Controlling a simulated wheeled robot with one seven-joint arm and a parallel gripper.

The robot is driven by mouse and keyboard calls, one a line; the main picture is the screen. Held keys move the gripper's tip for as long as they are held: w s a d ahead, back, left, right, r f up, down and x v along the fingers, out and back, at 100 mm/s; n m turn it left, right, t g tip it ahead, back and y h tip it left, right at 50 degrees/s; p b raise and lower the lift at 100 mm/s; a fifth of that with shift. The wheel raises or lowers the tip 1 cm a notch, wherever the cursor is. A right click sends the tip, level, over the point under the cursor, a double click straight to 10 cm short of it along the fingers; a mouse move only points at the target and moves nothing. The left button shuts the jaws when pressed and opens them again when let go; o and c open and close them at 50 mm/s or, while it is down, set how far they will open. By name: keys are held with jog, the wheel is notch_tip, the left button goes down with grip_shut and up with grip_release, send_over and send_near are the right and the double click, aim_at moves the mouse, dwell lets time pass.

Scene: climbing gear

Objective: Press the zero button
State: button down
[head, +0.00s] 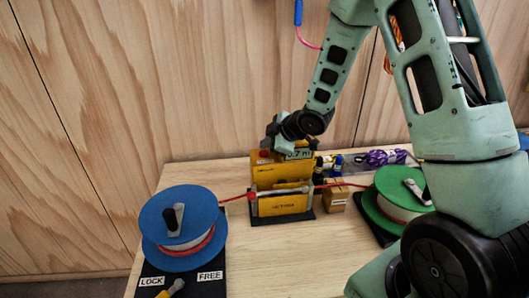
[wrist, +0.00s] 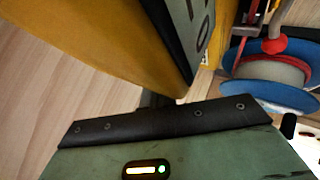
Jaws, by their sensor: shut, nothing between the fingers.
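The yellow rope meter (head: 281,172) stands on a black base near the middle of the table. Its display (head: 299,154) is partly covered by my arm; ".7 m" can be read. A red button (head: 264,153) sits on its upper left front. My gripper (head: 270,141) is shut and empty, just above the meter's top near the red button. I cannot tell whether it touches. In the wrist view the yellow housing (wrist: 105,40) and dark-framed display (wrist: 197,28) are close by, and the button cannot be made out.
A blue spool (head: 180,228) stands at the front left, with LOCK and FREE labels before it. A green spool (head: 395,200) stands right, partly behind my arm. A red rope (head: 235,198) runs across the meter. A small cardboard box (head: 336,197) and purple cord (head: 385,157) lie right.

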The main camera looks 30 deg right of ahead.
aim_at(267, 153)
jog(key=shift+s+f+g, duration=0.15)
jog(key=shift+s+f, duration=0.1)
jog(key=shift+f, duration=0.25)
jog(key=shift+s+f+g, duration=0.15)
jog(key=shift+s+f, duration=0.1)
jog(key=shift+f, duration=0.2)
jog(key=shift+w+r+p, duration=0.2)
jog(key=shift+r+p, duration=0.55)
jog(key=shift+p, duration=0.2)
jog(key=shift+w+r+p, duration=0.15)
jog(key=shift+r+p, duration=0.6)
jog(key=shift+r, duration=0.25)
jog(key=shift+w+r+p, duration=0.1)
jog(key=shift+r+p, duration=0.65)
jog(key=shift+r, duration=0.2)
jog(key=s+a+r+m+g+h+b, duration=0.1)
jog(key=s+a+m+g+b, duration=0.3)
jog(key=s+a, duration=1.05)
jog(key=s+a+g+b, duration=0.2)
jog(key=s+a, duration=0.1)
jog(key=s, duration=0.7)
jog(key=s+a+m+g+h+b, duration=0.1)
jog(key=s+a, duration=0.3)
jog(key=s, duration=0.6)
jog(key=shift+a+g+b, duration=0.15)
jog(key=shift+g+b, duration=0.3)
jog(key=shift+g, duration=0.35)
jog(key=shift+w, duration=0.1)
